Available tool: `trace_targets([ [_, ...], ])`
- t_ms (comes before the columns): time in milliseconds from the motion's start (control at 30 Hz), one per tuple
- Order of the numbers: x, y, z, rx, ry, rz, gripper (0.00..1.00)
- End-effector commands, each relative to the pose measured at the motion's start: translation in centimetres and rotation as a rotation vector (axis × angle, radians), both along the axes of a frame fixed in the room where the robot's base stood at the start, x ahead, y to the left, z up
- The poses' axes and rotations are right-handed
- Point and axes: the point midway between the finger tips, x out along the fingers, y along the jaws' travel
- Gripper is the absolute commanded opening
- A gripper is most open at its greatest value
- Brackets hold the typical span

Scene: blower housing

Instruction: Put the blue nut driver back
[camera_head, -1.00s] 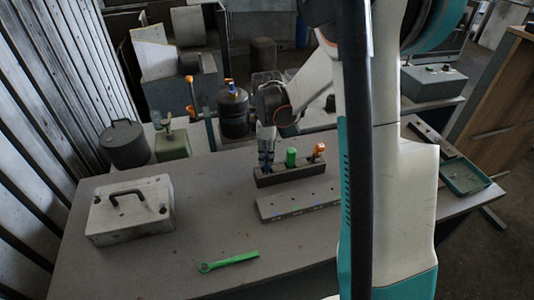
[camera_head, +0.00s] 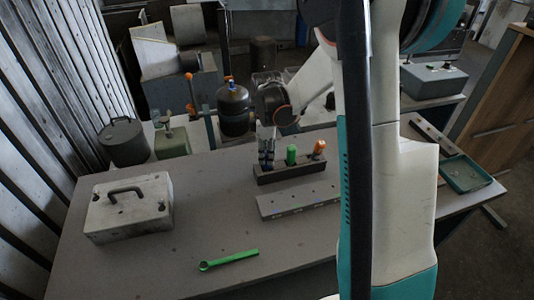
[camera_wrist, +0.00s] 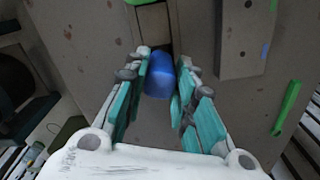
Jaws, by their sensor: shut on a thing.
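The blue nut driver (camera_wrist: 159,75) shows as a blue handle between my gripper's fingers in the wrist view. My gripper (camera_wrist: 160,82) is shut on it. In the head view my gripper (camera_head: 266,163) points down at the left end of a dark tool rack (camera_head: 292,175). The rack also shows in the wrist view (camera_wrist: 154,26), just beyond the blue handle. The driver's lower end is hidden, so I cannot tell how deep it sits in the rack. A green handle (camera_head: 291,155) and an orange handle (camera_head: 318,148) stand upright in the rack, right of my gripper.
A grey bar (camera_head: 298,200) lies in front of the rack. A green wrench (camera_head: 229,261) lies near the table's front. A white-grey case (camera_head: 130,208) stands at the left. A green tray (camera_head: 465,174) is at the right. The tabletop between case and rack is clear.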

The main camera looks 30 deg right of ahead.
Motion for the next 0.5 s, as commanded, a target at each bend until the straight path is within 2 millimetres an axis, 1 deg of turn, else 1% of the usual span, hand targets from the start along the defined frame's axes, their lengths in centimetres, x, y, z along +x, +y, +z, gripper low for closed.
trace_targets([
  [333,-0.01,0.01,0.01,0.000,0.000,0.000,0.00],
  [367,-0.01,0.01,0.01,0.000,0.000,0.000,0.29],
  [400,-0.01,0.01,0.01,0.000,0.000,0.000,0.38],
  [433,-0.01,0.01,0.01,0.000,0.000,0.000,0.45],
  [467,0.00,0.00,0.01,0.000,0.000,0.000,0.48],
  [500,0.00,0.00,0.01,0.000,0.000,0.000,0.48],
])
